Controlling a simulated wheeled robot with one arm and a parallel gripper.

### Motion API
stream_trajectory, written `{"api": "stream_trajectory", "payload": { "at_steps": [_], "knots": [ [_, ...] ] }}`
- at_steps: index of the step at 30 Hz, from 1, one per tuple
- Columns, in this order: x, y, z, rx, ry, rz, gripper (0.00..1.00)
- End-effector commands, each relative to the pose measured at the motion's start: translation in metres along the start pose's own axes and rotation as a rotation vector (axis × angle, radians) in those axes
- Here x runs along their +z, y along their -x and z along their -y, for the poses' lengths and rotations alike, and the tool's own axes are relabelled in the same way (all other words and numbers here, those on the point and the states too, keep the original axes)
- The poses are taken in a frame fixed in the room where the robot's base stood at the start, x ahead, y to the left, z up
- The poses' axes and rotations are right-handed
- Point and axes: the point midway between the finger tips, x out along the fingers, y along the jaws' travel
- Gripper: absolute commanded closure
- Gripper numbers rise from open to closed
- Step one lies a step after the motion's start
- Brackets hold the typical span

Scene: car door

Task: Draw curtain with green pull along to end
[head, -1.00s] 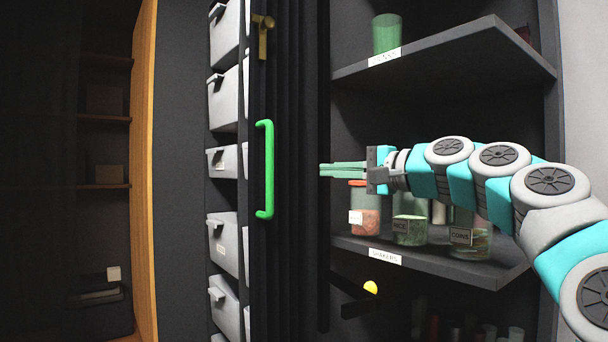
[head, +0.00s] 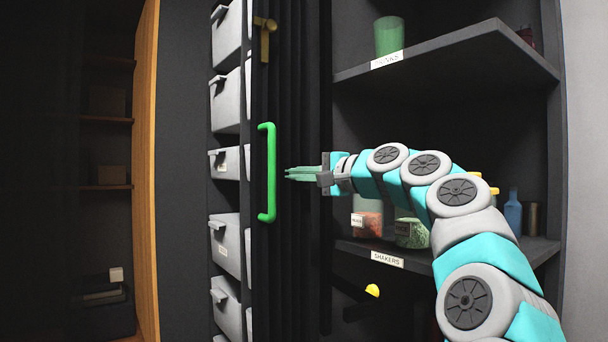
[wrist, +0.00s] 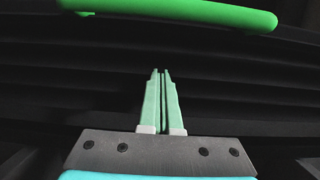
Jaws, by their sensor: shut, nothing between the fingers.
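The green pull (head: 271,172) is an upright bar handle at the left edge of the black pleated curtain (head: 297,75), in the head view. In the wrist view the pull (wrist: 185,12) lies across the top, above the fingertips and apart from them. The curtain's dark folds (wrist: 240,90) fill the space behind. My gripper (head: 287,173) is just right of the pull, near its mid-height, in front of the curtain. Its pale green fingers (wrist: 160,72) are shut together with nothing between them.
Grey bins (head: 226,101) stand stacked left of the curtain. A brass fitting (head: 265,38) is above the pull. On the right, shelves hold a green cup (head: 389,37) and jars (head: 411,230). A dark bar with a yellow knob (head: 372,290) juts out below.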

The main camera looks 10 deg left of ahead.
Motion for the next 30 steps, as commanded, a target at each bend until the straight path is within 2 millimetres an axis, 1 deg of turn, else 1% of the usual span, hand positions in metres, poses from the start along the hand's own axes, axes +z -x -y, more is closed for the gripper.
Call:
{"api": "stream_trajectory", "payload": {
  "at_steps": [1,12,16,30],
  "knots": [
    [0.005,0.000,0.000,-0.002,0.000,0.002,1.00],
    [0.030,-0.006,0.000,-0.003,0.000,0.000,1.00],
    [0.034,-0.007,0.001,-0.003,0.000,-0.002,1.00],
    [0.036,-0.008,0.001,-0.002,0.001,-0.001,1.00]
  ]
}}
